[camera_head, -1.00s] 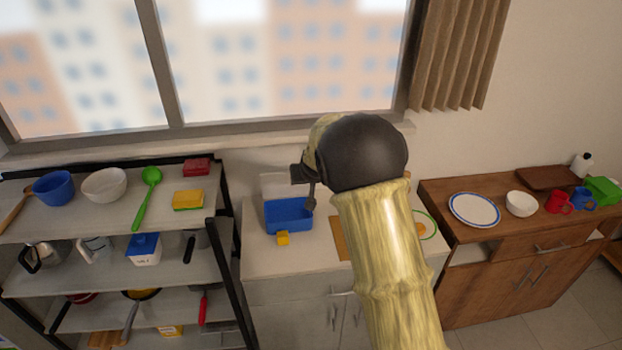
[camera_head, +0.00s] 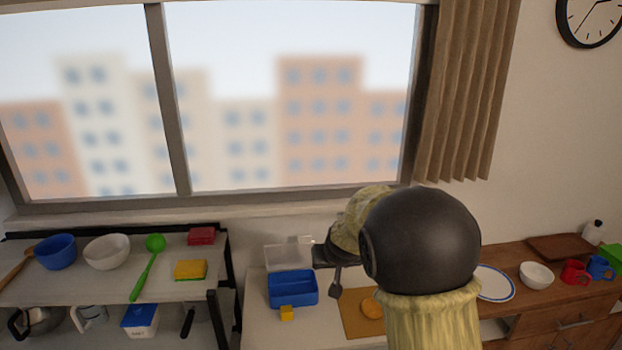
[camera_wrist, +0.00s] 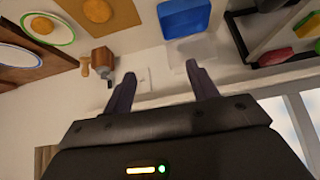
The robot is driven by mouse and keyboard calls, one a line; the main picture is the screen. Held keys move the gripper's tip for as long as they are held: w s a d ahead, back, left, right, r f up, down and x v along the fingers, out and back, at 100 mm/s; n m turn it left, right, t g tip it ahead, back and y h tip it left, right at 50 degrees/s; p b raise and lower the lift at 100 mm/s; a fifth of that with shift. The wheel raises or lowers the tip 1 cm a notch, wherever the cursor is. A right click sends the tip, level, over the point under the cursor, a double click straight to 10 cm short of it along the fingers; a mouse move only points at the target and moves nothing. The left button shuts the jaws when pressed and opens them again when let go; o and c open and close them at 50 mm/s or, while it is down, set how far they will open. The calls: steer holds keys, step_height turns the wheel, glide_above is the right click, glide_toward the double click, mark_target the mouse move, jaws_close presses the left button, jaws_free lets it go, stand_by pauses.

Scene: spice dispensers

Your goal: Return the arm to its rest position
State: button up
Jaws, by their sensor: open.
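My gripper (camera_head: 330,272) hangs in front of my arm's dark round joint in the head view, partly hidden by the arm, above the white counter. In the wrist view my gripper (camera_wrist: 160,72) has its two dark fingers spread apart with nothing between them. It is apart from the objects on the counter. The arm is bent, and its dark joint and pale yellow link cover part of the counter and the wooden cabinet.
A blue bin (camera_head: 293,290), yellow block (camera_head: 287,313), clear container (camera_head: 290,254) and cutting board (camera_head: 356,318) are on the counter. A laden shelf (camera_head: 75,290) stands left. A plate (camera_head: 495,283), bowl (camera_head: 537,275) and mugs sit right. The window (camera_head: 290,110) is behind.

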steer(key=s+d+f+g, duration=0.1)
steer(key=s+d, duration=0.2)
steer(key=s, duration=0.6)
steer(key=s+d+f+g, duration=0.1)
steer(key=s+d+g, duration=0.1)
steer(key=s, duration=0.7)
steer(key=s+d+f+m+g+h, duration=0.1)
steer(key=s+d, duration=0.3)
steer(key=s, duration=0.5)
steer(key=shift+d+f+g, duration=0.3)
steer(key=shift+f, duration=0.3)
